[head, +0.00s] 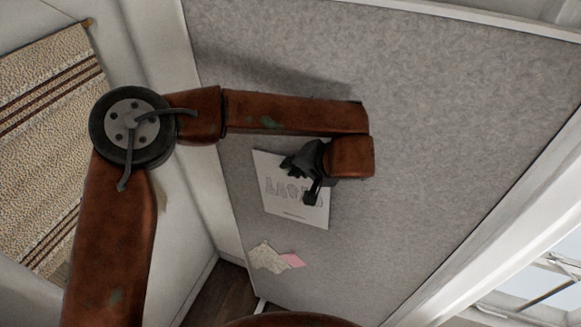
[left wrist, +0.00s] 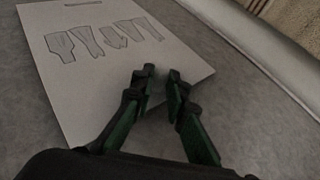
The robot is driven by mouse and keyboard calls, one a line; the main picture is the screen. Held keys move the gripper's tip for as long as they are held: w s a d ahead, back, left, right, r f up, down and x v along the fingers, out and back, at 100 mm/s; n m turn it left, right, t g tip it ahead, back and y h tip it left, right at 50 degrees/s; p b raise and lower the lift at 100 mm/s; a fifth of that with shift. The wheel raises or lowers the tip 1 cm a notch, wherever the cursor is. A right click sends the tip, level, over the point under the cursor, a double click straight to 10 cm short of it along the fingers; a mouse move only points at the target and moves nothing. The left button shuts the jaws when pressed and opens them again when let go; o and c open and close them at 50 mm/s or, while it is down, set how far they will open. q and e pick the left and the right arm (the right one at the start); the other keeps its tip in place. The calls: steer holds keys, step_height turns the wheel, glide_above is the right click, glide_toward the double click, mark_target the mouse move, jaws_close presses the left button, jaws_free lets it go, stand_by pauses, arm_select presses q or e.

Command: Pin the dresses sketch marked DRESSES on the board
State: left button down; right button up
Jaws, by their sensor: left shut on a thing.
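A white sketch sheet (head: 284,204) with a row of grey garment outlines lies against, or very close to, the grey board (head: 440,130) in the head view. Its small line of print is too small to read. My left gripper (head: 300,181) covers the sheet's right part. In the left wrist view, the sheet (left wrist: 95,75) reaches in between the two fingertips of my left gripper (left wrist: 162,84), which are shut on its edge. Whether a pin holds the sheet cannot be told. My right gripper is not in view.
A patterned scrap (head: 268,257) and a pink scrap (head: 292,260) are on the board below the sheet. A pale frame (head: 470,235) edges the board at right. A striped woven hanging (head: 40,110) is at left. The board's upper and right areas are bare.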

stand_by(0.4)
arm_select(q)
steer(key=shift+w+d+p, duration=0.15)
steer(key=shift+w+p, duration=0.15)
steer(key=shift+w, duration=0.05)
stand_by(0.3)
steer(key=c, duration=1.8)
jaws_free()
